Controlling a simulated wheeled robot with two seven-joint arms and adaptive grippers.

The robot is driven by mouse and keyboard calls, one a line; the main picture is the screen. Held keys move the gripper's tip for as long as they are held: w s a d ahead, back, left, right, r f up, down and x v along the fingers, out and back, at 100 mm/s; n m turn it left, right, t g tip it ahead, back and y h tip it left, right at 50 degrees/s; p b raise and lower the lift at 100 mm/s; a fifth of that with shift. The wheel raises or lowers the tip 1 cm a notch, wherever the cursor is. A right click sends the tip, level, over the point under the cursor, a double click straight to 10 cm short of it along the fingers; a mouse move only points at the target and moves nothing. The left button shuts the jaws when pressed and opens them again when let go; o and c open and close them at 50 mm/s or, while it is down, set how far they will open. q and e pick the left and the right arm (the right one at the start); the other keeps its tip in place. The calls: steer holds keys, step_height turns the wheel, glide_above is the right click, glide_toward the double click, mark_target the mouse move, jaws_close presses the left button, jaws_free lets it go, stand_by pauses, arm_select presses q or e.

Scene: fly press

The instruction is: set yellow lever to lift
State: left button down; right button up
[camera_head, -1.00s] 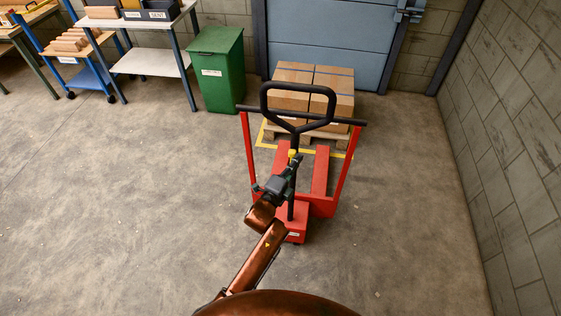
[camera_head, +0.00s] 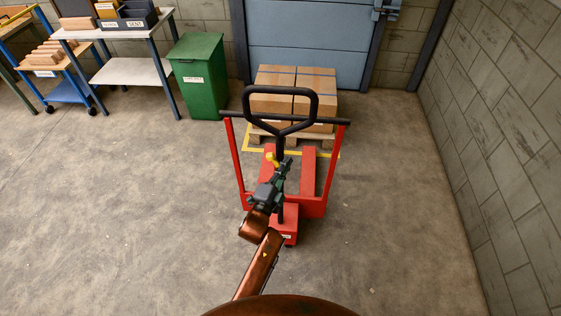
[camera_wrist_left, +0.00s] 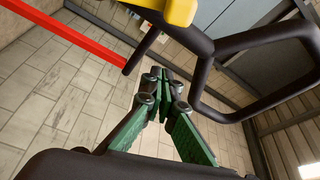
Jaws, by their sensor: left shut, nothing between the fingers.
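The yellow lever (camera_head: 271,159) sits on the black stem of the red pallet truck (camera_head: 308,173), below the black loop handle (camera_head: 281,92). In the head view it sticks out to the left of the stem. My left gripper (camera_head: 286,164) is shut and empty, just right of the lever and in front of the stem. In the left wrist view the yellow lever (camera_wrist_left: 180,9) shows at the top edge, beyond the shut fingertips (camera_wrist_left: 166,76) and apart from them in the picture. Whether any part of the gripper touches it, I cannot tell. My right gripper is not in view.
Boxes on a wooden pallet (camera_head: 263,137) stand behind the truck, before a blue door (camera_head: 310,40). A green bin (camera_head: 197,80) and a shelf table (camera_head: 130,72) stand at the back left. A block wall (camera_head: 500,130) bounds the right. The floor at left is clear.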

arm_select(q)
steer(key=v, duration=0.8)
steer(key=shift+s+a+f+p, duration=0.15)
steer(key=shift+a+p, duration=0.2)
